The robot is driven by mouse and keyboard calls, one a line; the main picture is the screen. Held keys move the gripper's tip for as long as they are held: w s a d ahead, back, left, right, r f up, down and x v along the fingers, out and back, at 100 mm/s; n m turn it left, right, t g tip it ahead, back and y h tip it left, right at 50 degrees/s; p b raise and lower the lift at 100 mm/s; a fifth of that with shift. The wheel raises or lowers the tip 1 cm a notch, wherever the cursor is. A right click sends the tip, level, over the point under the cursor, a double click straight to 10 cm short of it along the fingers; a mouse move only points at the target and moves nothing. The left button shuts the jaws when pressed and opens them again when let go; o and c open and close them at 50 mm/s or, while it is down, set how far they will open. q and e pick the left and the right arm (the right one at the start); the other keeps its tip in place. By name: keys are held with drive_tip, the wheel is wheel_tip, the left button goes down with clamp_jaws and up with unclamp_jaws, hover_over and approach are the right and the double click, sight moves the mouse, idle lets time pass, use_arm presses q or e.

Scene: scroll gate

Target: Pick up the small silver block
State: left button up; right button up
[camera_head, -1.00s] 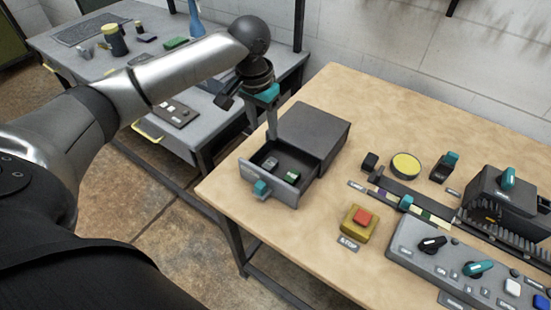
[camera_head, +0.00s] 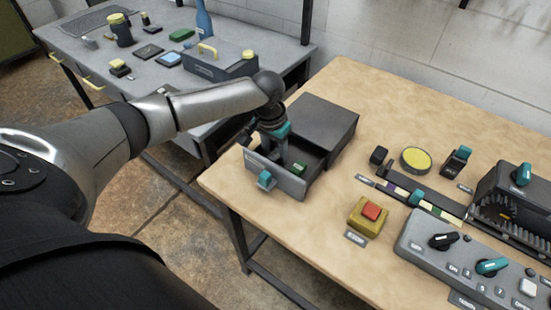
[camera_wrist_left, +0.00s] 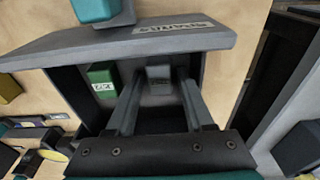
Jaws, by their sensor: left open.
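The small silver block (camera_wrist_left: 159,74) lies in the open drawer, close behind the drawer front (camera_wrist_left: 150,42). In the head view my gripper covers it. My left gripper (camera_head: 281,162) reaches down into the drawer (camera_head: 275,180). In the left wrist view its two fingers (camera_wrist_left: 160,88) are apart, with the silver block in the gap near their tips. I cannot tell whether they touch it. A green block (camera_wrist_left: 102,80) with a white label lies left of the fingers there; it also shows in the head view (camera_head: 299,169). My right gripper is not in view.
The drawer's walls stand close around the gripper, and a teal handle (camera_head: 266,180) is on its front. The dark cabinet (camera_head: 318,124) is behind. A red stop button (camera_head: 371,211) and a control panel (camera_head: 450,254) are to the right. A grey table (camera_head: 150,77) stands left.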

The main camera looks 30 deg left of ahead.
use_arm(q)
drive_tip(key=shift+c, duration=0.4)
clamp_jaws()
idle(0.4)
